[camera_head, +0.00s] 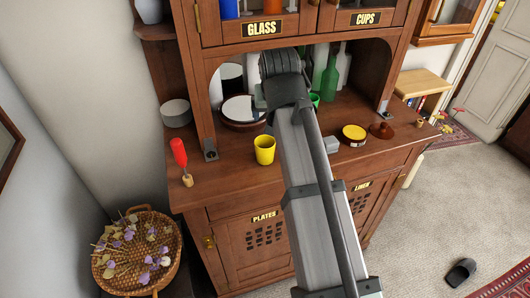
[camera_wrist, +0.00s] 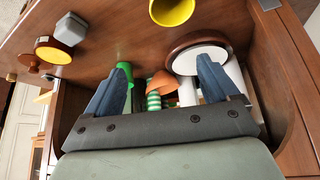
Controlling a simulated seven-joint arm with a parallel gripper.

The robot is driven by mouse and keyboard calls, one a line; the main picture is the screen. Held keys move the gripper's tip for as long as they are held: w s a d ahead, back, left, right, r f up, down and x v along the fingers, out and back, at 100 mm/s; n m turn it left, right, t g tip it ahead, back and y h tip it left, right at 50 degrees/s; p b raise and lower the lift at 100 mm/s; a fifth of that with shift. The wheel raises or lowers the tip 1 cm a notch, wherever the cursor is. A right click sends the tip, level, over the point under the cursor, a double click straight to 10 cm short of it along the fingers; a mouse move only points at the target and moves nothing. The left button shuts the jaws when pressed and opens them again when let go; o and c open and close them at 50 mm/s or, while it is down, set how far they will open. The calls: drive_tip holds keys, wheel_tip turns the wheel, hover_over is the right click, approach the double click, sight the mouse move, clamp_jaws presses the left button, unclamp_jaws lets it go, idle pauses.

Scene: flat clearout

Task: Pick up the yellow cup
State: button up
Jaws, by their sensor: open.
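The yellow cup (camera_head: 264,150) stands upright on the wooden dresser's counter, near its front edge, left of my arm. In the wrist view the yellow cup (camera_wrist: 172,11) is at the top edge, partly cut off. My gripper (camera_wrist: 162,67) is open and empty, its two blue-grey fingers spread apart. The cup lies beyond the fingertips, not between them. In the head view my gripper (camera_head: 262,98) is over the back of the counter, behind the cup, its fingers mostly hidden.
A round plate (camera_head: 238,109) stands behind the cup. A red-topped object (camera_head: 179,153) stands left. A green bottle (camera_head: 329,81) is in the back niche. A yellow-topped tin (camera_head: 353,134) and a brown lidded pot (camera_head: 382,130) stand right. Counter around the cup is clear.

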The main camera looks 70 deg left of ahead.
drive_tip(key=m, duration=0.1)
approach(265, 146)
drive_tip(key=shift+x, duration=2.95)
drive_tip(key=shift+d, duration=0.1)
drive_tip(key=c, duration=1.1)
